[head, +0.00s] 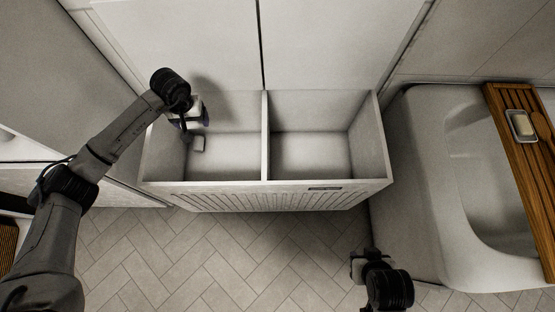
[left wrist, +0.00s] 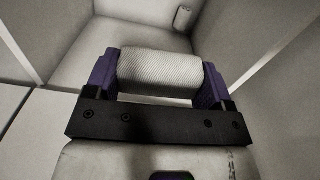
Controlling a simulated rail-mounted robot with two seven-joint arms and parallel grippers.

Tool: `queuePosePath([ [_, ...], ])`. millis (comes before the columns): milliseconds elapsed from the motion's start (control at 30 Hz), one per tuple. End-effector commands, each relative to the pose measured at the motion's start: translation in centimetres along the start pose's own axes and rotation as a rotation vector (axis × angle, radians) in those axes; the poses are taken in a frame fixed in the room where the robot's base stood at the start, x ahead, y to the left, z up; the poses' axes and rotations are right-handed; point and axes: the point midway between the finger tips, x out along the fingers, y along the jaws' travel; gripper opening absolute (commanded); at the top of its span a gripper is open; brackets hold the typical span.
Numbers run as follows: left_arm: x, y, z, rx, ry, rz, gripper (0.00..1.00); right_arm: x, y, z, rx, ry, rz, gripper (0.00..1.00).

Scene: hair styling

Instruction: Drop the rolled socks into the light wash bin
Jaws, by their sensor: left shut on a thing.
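My left gripper (head: 190,121) is over the left compartment of a white two-part bin (head: 164,158). In the left wrist view, its purple fingers (left wrist: 158,82) are shut on a white, ribbed rolled pair of socks (left wrist: 158,70), held crosswise. The held roll is hard to make out in the head view.
A divider (head: 265,138) separates the left compartment from the empty right one (head: 312,155). A small dark label (head: 325,188) is on the right front, too small to read. A bathtub (head: 425,190) with a wooden tray (head: 522,165) stands at right. The tiled floor in front is clear.

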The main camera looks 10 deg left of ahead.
Motion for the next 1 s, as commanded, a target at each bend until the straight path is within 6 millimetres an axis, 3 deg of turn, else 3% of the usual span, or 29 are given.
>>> queuePosePath([
  [333, 3.7, 0.1, 0.1, 0.000, -0.002, 0.001, 0.54, 1.6, -0.1, 0.6, 0.001, -0.002, -0.001, 0.43],
  [700, 4.1, 0.0, 0.0, 0.001, 0.000, 0.000, 0.54, 1.7, 0.1, 0.7, -0.005, -0.003, 0.003, 0.43],
  [733, 4.1, 0.0, 0.0, 0.001, 0.000, 0.000, 0.78, 1.7, 0.1, 0.7, -0.005, -0.003, 0.004, 0.43],
  [1000, 4.1, 0.0, 0.0, 0.001, 0.000, -0.001, 1.00, 1.7, 0.1, 0.7, -0.007, -0.003, 0.005, 0.43],
])
